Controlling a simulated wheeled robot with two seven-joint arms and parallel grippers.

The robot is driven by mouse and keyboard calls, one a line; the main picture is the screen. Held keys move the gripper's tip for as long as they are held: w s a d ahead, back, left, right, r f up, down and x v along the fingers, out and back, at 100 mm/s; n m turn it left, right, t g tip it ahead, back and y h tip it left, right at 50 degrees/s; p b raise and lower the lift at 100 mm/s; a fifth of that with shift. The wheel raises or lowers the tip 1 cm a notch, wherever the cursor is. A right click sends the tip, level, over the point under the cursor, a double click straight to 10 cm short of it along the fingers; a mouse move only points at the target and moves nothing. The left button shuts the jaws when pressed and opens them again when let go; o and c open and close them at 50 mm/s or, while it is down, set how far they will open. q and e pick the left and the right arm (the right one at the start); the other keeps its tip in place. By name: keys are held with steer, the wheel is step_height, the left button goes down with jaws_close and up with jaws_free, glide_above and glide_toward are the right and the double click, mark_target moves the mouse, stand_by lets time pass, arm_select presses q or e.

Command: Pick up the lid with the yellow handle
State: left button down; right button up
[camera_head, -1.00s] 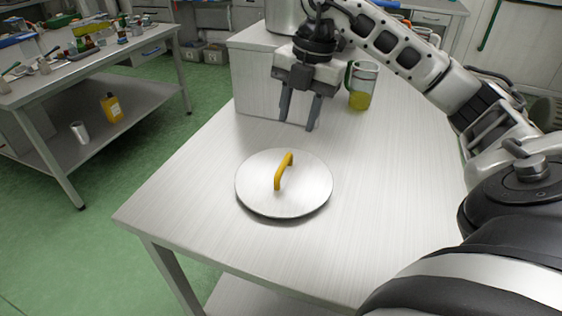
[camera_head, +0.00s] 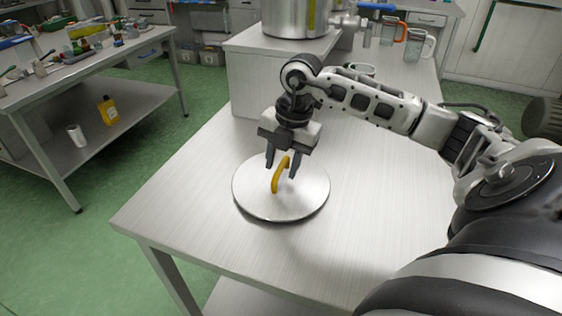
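The lid (camera_head: 262,200) is a round, flat metal disc lying on the metal table. Its yellow handle (camera_head: 276,181) arches up from its middle. My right gripper (camera_head: 281,171) is over the lid, pointing down, with its two dark fingers apart. One finger is on each side of the upper part of the handle in the picture; I cannot tell whether either touches it. The gripper covers the far edge of the lid. My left gripper is not in view.
A metal block (camera_head: 250,75) on the table bears a large steel vessel (camera_head: 296,18) with a blue-handled tap. Glass jugs (camera_head: 417,46) stand at the back right. The table (camera_head: 200,185) is clear around the lid. A cluttered bench (camera_head: 95,75) stands at the left.

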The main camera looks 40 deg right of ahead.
jaws_close()
steer(key=shift+r, duration=0.15)
